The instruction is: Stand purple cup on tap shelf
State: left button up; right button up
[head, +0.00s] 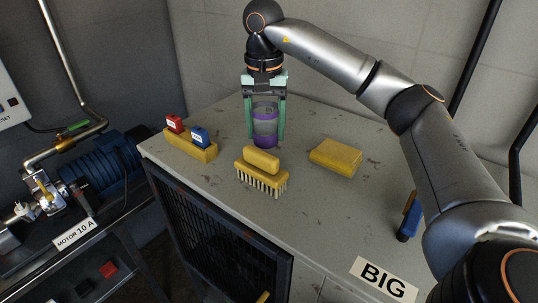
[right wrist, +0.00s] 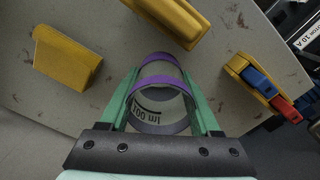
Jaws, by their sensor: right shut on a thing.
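The purple cup (head: 264,113) is a clear beaker with purple bands, upright in the head view above the grey cabinet top. My right gripper (head: 266,138) comes down from above and is shut on it, one green finger on each side. In the right wrist view the cup (right wrist: 158,84) sits between the fingers (right wrist: 160,78), with "100 ml" print on its wall. I cannot tell whether its base touches the cabinet top. I cannot make out a tap shelf, and my left gripper is not in view.
The grey cabinet top (head: 225,195) holds a yellow brush (head: 262,168) just in front of the cup, a yellow sponge (head: 336,156) to its right and a yellow holder (head: 190,147) with red and blue pieces to its left. Pipes and a blue motor (head: 100,160) stand left.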

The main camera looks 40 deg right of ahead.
aim_at(266, 147)
jog(key=shift+f, duration=2.6)
jog(key=o, duration=1.3)
jog(key=shift+f, duration=0.1)
